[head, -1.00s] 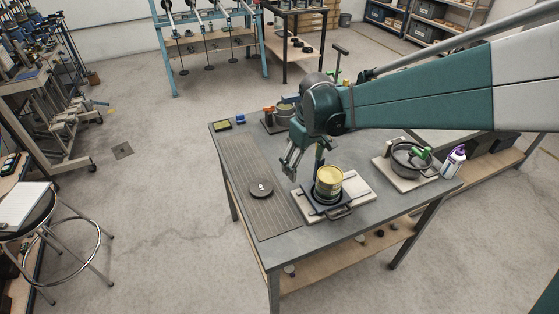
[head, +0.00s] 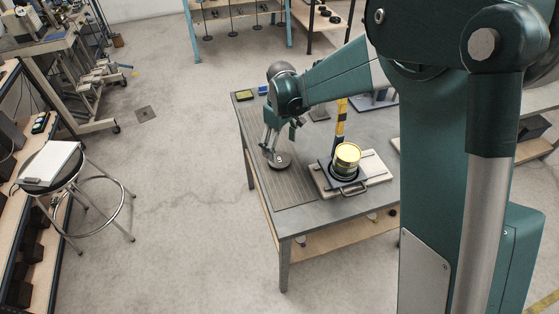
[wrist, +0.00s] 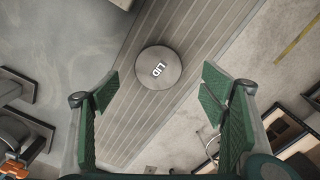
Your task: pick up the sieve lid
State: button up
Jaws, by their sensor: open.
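The sieve lid is a round grey disc (wrist: 150,77) marked "LID", lying flat on a ribbed strip of the table; it also shows in the head view (head: 281,164). My gripper (head: 270,148) is just above or beside the lid in the head view, its fingers pointing down. In the wrist view my gripper (wrist: 161,88) is open and empty, with its green pads wide apart and the lid ahead between them. I cannot tell the exact height gap. A brass-yellow sieve (head: 347,156) stands to the right of the lid.
The sieve sits on a dark handled base over a pale board (head: 323,181). A yellow-and-black post (head: 341,118) rises behind it. The ribbed strip (head: 293,192) is clear in front of the lid. A stool (head: 50,170) stands apart at left.

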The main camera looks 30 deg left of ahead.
aim_at(282, 161)
dwell(0.3)
jog(key=shift+f, duration=1.3)
jog(key=shift+w+d+f, duration=0.1)
jog(key=shift+f, duration=2.55)
jog(key=c, duration=1)
jog(key=shift+r, duration=0.15)
jog(key=shift+c, duration=0.2)
notch_tip(282, 161, up, 10)
